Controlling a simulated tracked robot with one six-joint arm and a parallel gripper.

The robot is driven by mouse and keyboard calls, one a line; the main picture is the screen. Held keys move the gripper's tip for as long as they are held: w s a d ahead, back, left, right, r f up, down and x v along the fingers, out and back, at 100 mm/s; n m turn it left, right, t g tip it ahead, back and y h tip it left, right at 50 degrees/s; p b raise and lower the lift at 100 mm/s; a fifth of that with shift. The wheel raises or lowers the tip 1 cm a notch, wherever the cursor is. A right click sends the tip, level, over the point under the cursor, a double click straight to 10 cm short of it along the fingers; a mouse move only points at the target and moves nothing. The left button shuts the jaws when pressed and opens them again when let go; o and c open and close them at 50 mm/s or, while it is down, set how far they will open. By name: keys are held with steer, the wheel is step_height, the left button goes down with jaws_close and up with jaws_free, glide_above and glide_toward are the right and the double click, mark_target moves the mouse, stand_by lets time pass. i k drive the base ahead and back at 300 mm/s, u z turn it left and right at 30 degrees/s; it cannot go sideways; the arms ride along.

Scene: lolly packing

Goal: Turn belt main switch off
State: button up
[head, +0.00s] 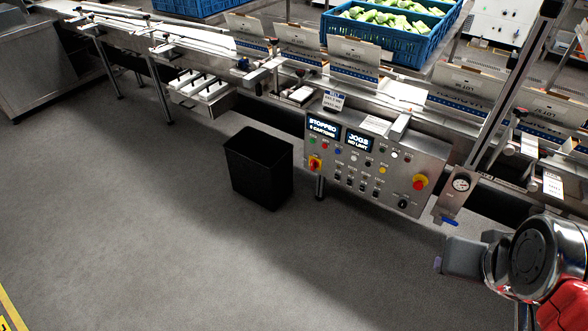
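The control panel (375,170) is a grey metal box on the front of the packing line. Its left screen (323,125) reads STOPPED and its right screen (359,141) reads JOGS. A red switch on a yellow plate (315,163) sits at the panel's left. A larger red knob on yellow (420,181) sits at its right, with a black knob (403,203) below. The labels are too small to tell which is the belt main switch. My gripper (458,257) is at the lower right, below and right of the panel, apart from it. Its fingers cannot be made out.
A black bin (259,167) stands on the floor left of the panel. A pressure gauge with a blue-handled valve (457,190) hangs at the panel's right edge. A blue crate (390,38) of green-and-white packs stands behind the line. The grey floor in front is clear.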

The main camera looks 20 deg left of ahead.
mark_target(314, 164)
steer(key=z, duration=0.15)
steer(key=i, duration=1.7)
steer(key=u, duration=0.1)
